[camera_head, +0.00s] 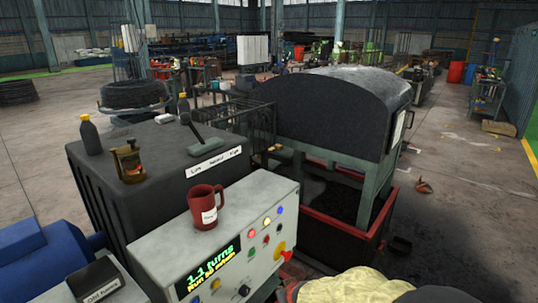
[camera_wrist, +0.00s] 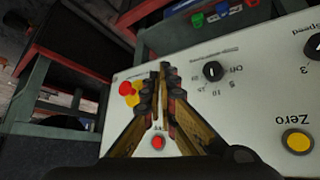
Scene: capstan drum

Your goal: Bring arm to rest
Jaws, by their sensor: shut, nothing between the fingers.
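My gripper (camera_wrist: 160,72) is shut and empty in the wrist view. Its two fingers meet over a pale control panel (camera_wrist: 205,105), which is seen turned. A red button (camera_wrist: 158,142) shows between the lower fingers. A black knob (camera_wrist: 213,71) and a yellow button (camera_wrist: 298,141) labelled Zero lie to the right. A red and yellow control (camera_wrist: 128,92) is left of the fingers. Whether the fingers touch the panel, I cannot tell. In the head view the panel box (camera_head: 190,250) has a green display reading 1.1 turns. My gripper cannot be made out there.
A red mug (camera_head: 204,208) stands on the panel box. A black hooded machine (camera_head: 335,115) stands right. Open floor (camera_head: 465,200) lies further right.

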